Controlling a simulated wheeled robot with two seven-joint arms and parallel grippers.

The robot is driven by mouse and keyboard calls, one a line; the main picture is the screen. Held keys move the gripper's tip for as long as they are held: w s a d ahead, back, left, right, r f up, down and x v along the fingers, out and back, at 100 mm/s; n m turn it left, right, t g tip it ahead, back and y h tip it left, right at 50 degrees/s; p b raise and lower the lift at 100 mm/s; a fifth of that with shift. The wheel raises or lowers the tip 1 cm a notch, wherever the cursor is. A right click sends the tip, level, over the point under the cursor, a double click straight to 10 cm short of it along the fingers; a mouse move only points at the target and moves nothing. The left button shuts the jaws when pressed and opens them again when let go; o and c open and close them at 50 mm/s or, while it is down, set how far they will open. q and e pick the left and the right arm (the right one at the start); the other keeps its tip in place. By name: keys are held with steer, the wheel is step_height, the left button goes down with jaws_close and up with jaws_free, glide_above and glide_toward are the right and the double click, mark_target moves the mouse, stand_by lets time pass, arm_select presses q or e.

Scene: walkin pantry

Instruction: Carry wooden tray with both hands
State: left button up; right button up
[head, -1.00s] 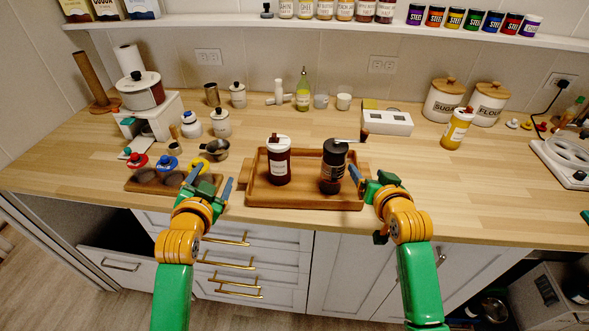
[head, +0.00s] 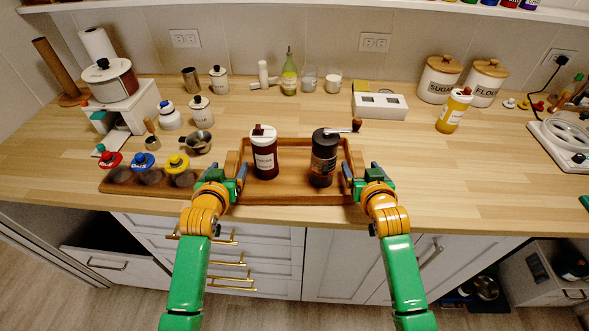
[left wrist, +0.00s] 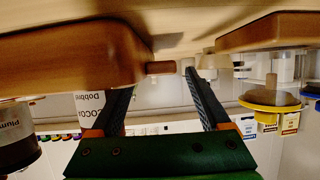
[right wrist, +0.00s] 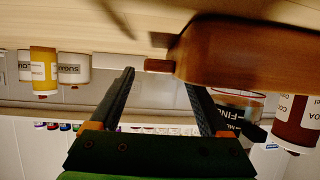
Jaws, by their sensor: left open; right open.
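The wooden tray (head: 290,190) lies flat on the counter near its front edge. A dark red bottle with a white cap (head: 264,155) and a dark pepper grinder (head: 323,160) stand upright in it. My left gripper (head: 240,172) is open at the tray's left end; in the left wrist view its fingers (left wrist: 160,85) are either side of the tray's peg handle (left wrist: 161,68). My right gripper (head: 350,172) is open at the tray's right end; in the right wrist view the right handle (right wrist: 160,66) lies between its fingers (right wrist: 158,82).
A wooden rack with colored-lid jars (head: 120,187) sits close to the tray's left. A white box (head: 380,106) and a yellow bottle (head: 453,111) stand behind right. The counter right of the tray is clear.

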mark_target(231, 163)
arm_select(q)
steer(key=x, duration=0.3)
steer(key=shift+w+f, duration=0.1)
steer(key=shift+w, duration=0.05)
arm_select(e)
steer(key=x, duration=0.3)
steer(key=shift+w+f, duration=0.1)
steer(key=shift+w, duration=0.05)
arm_select(q)
jaws_close()
arm_select(e)
jaws_close()
